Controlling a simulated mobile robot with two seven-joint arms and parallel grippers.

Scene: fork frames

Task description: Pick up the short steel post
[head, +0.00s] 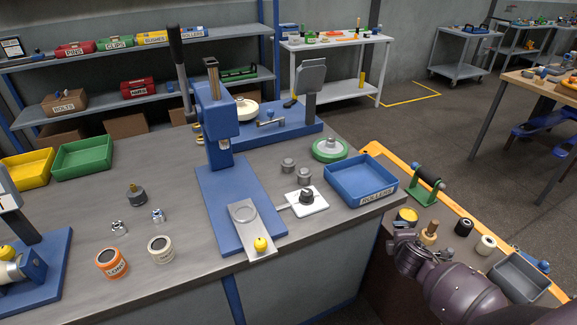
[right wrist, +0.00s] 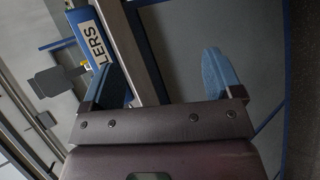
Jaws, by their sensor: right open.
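Two short grey steel cylinders stand close together on the workbench, one behind (head: 288,165) and one in front (head: 304,176), left of the blue rollers tray (head: 365,179). I cannot tell for sure which thing is the short steel post. Two small shiny metal pieces, one left (head: 119,228) and one right (head: 158,215), stand further left on the bench. My right gripper (head: 402,236) is over the right side table, apart from the cylinders. In the right wrist view its blue-padded fingers (right wrist: 165,78) are wide apart with nothing between them. My left gripper is not in view.
A blue press (head: 221,125) with a steel plate (head: 245,225) stands mid-bench. A white plate (head: 311,204) with a dark knob lies beside it. A wooden peg (head: 430,230) and grey bin (head: 518,278) are on the side table.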

